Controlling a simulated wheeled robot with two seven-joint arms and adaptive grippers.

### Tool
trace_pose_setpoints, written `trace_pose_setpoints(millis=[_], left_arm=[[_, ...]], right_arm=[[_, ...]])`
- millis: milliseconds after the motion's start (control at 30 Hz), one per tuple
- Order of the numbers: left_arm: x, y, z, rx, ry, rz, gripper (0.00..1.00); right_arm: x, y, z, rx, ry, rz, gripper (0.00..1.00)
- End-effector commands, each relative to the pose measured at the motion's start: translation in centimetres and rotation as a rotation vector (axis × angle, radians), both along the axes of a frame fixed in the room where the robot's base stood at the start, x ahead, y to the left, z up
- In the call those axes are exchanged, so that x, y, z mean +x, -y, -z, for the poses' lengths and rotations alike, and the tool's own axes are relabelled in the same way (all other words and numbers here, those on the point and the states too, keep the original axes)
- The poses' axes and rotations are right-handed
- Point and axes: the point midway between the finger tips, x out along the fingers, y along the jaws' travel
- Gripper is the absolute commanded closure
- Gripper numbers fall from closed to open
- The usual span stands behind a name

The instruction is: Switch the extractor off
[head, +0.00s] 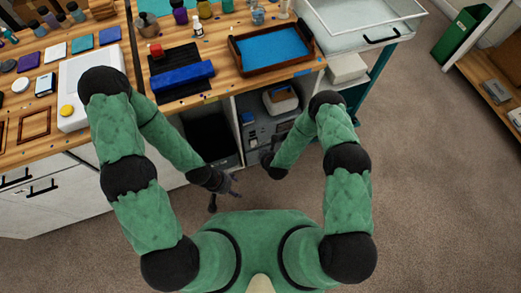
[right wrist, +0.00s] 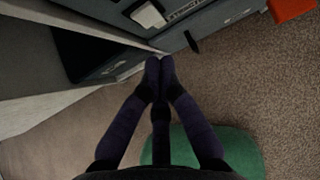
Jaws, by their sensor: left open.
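A grey unit that looks like the extractor (head: 262,128) stands in the open bay under the workbench in the head view. In the right wrist view its grey front (right wrist: 115,32) carries a pale block (right wrist: 148,15), a dark lettered label and a black lever-like part (right wrist: 192,42). I cannot tell which part is the switch or how it is set. My right gripper (right wrist: 160,62) is shut and empty, its tips appearing close to the unit's lower edge; contact cannot be told. My left gripper (head: 224,199) is open and empty, in front of the bench.
The workbench (head: 222,80) above holds a blue roll on a black mat (head: 185,93), a framed tray (head: 236,62) with a blue sheet, bottles and coloured tiles. A dark bin-like opening (head: 212,145) lies left of the unit. Carpet (head: 430,190) is clear at right.

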Motion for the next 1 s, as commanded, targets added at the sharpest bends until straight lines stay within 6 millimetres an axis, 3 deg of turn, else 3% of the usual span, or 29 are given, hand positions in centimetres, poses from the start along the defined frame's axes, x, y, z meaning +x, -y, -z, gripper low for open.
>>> trace_pose_setpoints(millis=[100,300,1000], left_arm=[[-0.1,0.0,-1.2,0.000,-0.001,0.000,0.38],[0.0,0.0,-2.0,0.000,-0.001,0.000,0.38],[-0.1,0.0,-2.0,0.000,-0.001,0.000,0.38]], right_arm=[[-1.3,0.4,-2.0,0.000,-0.001,-0.001,1.00],[-2.4,0.8,-3.5,0.000,0.001,-0.001,1.00],[-2.8,0.9,-3.7,0.000,0.000,-0.001,1.00]])
